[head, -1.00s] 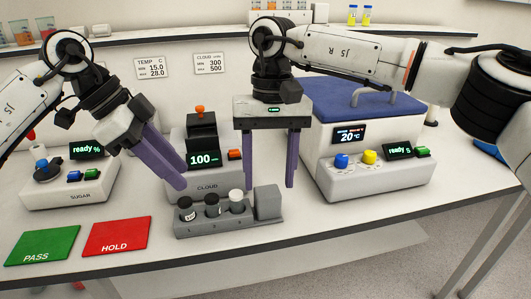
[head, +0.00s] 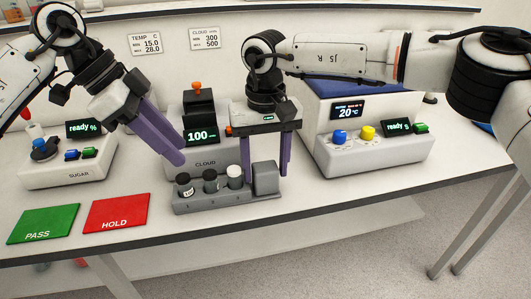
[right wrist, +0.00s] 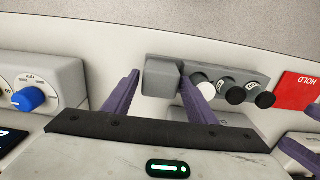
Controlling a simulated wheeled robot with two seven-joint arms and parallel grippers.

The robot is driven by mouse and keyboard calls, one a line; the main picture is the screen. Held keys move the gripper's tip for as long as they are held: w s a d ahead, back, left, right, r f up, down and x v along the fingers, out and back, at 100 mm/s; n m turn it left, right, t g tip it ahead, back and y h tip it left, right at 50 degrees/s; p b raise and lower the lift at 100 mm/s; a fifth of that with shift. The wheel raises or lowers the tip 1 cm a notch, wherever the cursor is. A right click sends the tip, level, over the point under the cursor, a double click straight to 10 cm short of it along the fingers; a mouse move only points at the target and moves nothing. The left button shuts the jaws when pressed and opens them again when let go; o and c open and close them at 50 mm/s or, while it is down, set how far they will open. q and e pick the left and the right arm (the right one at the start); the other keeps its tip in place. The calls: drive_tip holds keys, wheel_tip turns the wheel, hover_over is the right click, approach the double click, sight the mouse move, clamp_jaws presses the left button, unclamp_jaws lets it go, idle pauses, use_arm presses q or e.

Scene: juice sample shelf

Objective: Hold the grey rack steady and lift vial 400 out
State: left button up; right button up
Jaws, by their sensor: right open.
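The grey rack (head: 222,200) stands on the bench in front of the CLOUD device, with a tall grey block (head: 265,179) at its right end. It holds three upright vials: a left black-capped one (head: 184,186), a middle black-capped one (head: 210,181) and a white-capped one (head: 235,176). I cannot read which is 400. My right gripper (head: 268,172) is open and empty, just behind and above the block; in the right wrist view the block (right wrist: 160,78) shows between its fingers. My left gripper (head: 180,160) hangs above and behind the left vial, apart from it; its gap is unclear.
The CLOUD device (head: 205,158) stands close behind the rack and reads 100. The SUGAR device (head: 65,165) is at left, a larger device with blue and yellow knobs (head: 375,155) at right. Green PASS (head: 43,225) and red HOLD (head: 116,215) pads lie left of the rack.

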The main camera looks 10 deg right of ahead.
drive_tip(key=shift+f, duration=0.15)
drive_tip(key=c, duration=1.1)
drive_tip(key=shift+o, duration=0.2)
use_arm(q)
drive_tip(key=shift+c, duration=0.4)
